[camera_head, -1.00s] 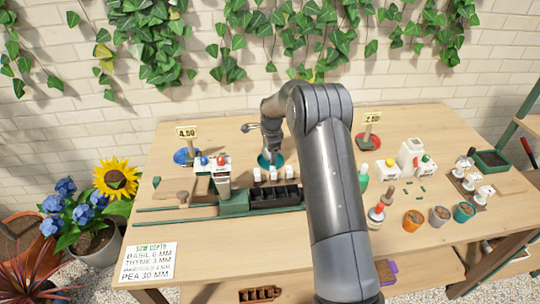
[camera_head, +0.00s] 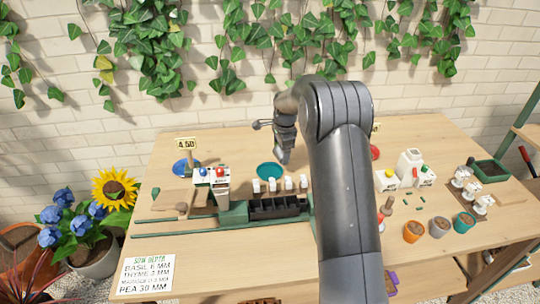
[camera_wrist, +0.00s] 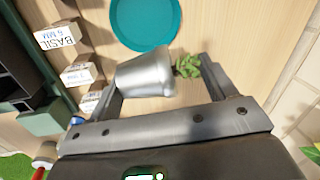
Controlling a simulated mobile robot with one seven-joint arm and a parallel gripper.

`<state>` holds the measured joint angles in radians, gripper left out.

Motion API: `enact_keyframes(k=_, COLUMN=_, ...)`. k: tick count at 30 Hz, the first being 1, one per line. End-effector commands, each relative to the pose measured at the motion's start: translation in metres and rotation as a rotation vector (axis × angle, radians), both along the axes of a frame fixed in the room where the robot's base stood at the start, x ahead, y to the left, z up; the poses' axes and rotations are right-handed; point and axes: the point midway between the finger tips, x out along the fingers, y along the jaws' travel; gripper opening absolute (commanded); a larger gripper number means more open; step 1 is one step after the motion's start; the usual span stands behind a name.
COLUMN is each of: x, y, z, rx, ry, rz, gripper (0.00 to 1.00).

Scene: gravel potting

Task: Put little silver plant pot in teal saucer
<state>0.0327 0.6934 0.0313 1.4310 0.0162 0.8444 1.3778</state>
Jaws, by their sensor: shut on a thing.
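The teal saucer (camera_head: 270,171) lies on the table behind the row of white labelled blocks; it also shows at the top of the wrist view (camera_wrist: 146,22). My gripper (camera_wrist: 162,68) is shut on the little silver plant pot (camera_wrist: 143,76), which lies sideways between the fingers in the wrist view. A small green plant (camera_wrist: 187,67) sticks out of its right end, near the right finger. In that view the pot's edge reaches just below the saucer's rim. In the head view my gripper (camera_head: 284,158) is just right of the saucer, and the pot cannot be made out there.
White labelled blocks (camera_head: 272,185) and a black seed tray (camera_head: 278,207) stand in front of the saucer. A blue saucer (camera_head: 185,167) with a price sign is at left, a red saucer (camera_head: 374,152) at right. White bottles and small pots (camera_head: 413,231) stand farther right.

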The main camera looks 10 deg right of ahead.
Motion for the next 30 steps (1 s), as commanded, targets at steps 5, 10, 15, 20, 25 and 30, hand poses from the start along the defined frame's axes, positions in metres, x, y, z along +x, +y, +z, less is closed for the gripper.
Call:
enact_keyframes(k=5, x=-0.018, y=-0.034, z=0.024, rx=0.000, ry=-0.001, rz=-0.002, gripper=0.48)
enact_keyframes(k=10, x=-0.028, y=-0.053, z=0.035, rx=-0.001, ry=0.000, rz=-0.001, gripper=0.48)
enact_keyframes(k=15, x=-0.032, y=-0.059, z=0.040, rx=-0.001, ry=0.001, rz=0.009, gripper=0.48)
enact_keyframes(k=20, x=-0.041, y=-0.054, z=0.040, rx=-0.002, ry=0.008, rz=0.099, gripper=0.48)
enact_keyframes(k=25, x=-0.062, y=-0.040, z=0.037, rx=-0.006, ry=0.019, rz=0.335, gripper=0.48)
enact_keyframes(k=30, x=-0.087, y=-0.025, z=0.034, rx=-0.006, ry=0.022, rz=0.610, gripper=0.48)
